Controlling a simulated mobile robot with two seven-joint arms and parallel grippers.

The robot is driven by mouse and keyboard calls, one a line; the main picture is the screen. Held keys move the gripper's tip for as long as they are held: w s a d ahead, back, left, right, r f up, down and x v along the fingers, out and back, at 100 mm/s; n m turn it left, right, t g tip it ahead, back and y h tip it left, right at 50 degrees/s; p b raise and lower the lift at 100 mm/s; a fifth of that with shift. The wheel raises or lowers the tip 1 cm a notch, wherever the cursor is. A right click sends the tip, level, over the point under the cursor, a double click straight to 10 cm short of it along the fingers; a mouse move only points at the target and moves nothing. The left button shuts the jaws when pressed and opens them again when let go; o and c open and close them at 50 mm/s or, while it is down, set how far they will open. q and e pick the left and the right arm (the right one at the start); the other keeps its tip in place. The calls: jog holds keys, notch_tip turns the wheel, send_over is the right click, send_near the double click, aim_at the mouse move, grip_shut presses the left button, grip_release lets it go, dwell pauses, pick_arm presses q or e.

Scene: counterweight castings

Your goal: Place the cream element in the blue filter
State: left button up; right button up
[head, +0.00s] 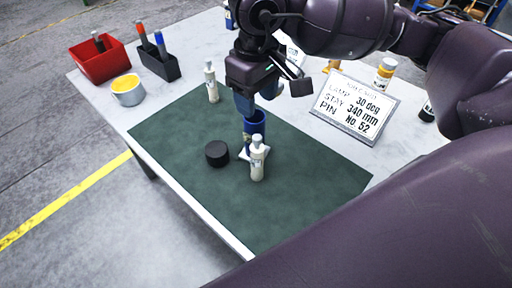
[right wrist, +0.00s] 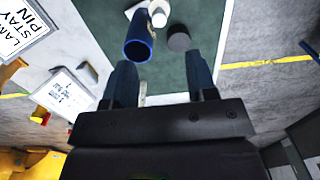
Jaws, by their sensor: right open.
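The blue filter (head: 254,123) is an open-topped blue cylinder standing on the green mat, with its open mouth also showing in the right wrist view (right wrist: 137,50). One cream element (head: 258,161), bottle-shaped with a narrow neck, stands upright in front of it. A similar cream element (head: 211,84) stands farther back on the left. My right gripper (head: 256,98) is open and points down just above and behind the filter. In the right wrist view its fingers (right wrist: 162,76) are apart; a pale object partly shows beside one finger. My left gripper is not in view.
A black round cap (head: 216,153) lies left of the filter, and a white piece (head: 246,154) lies beside the filter's base. A red bin (head: 100,63), black marker holder (head: 158,66) and yellow-filled cup (head: 128,90) stand at the left. A sign (head: 355,107) stands right. The mat's front is clear.

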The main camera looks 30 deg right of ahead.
send_over(257, 137)
notch_tip(257, 137, down, 4)
jog(key=shift+s+a+f, duration=0.1)
jog(key=shift+f, duration=0.6)
jog(key=shift+f+p, duration=0.45)
jog(key=shift+f, duration=2.1)
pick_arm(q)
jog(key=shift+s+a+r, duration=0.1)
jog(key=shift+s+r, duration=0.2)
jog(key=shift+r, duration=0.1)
pick_arm(e)
jog(key=c, duration=0.9)
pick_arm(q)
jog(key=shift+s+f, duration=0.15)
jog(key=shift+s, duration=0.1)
pick_arm(e)
grip_shut()
